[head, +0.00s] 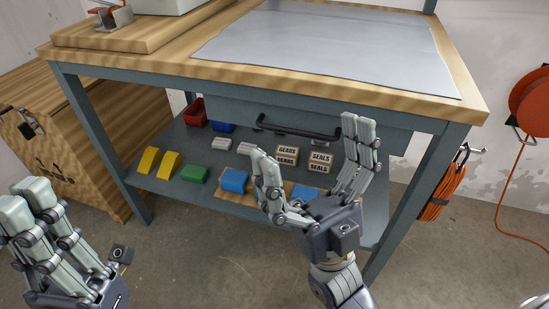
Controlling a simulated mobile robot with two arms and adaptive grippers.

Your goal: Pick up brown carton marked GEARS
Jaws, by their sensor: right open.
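The brown carton marked GEARS (286,155) sits on the lower shelf under the workbench, toward the back. It stands beside a similar carton marked SEALS (320,162), to its right. My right gripper (308,150) is open and empty in front of the shelf, its fingers spread on either side of the two cartons in the picture. From this view I cannot tell how far it is from them. My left gripper (40,222) is at the lower left, away from the shelf; its fingertips' opening is unclear.
On the shelf (215,155) lie yellow (168,165), green (195,174) and blue (234,181) blocks, and a red bin (195,111). A black drawer handle (298,130) and the bench top (468,98) overhang the shelf. A wooden cabinet (85,140) stands left.

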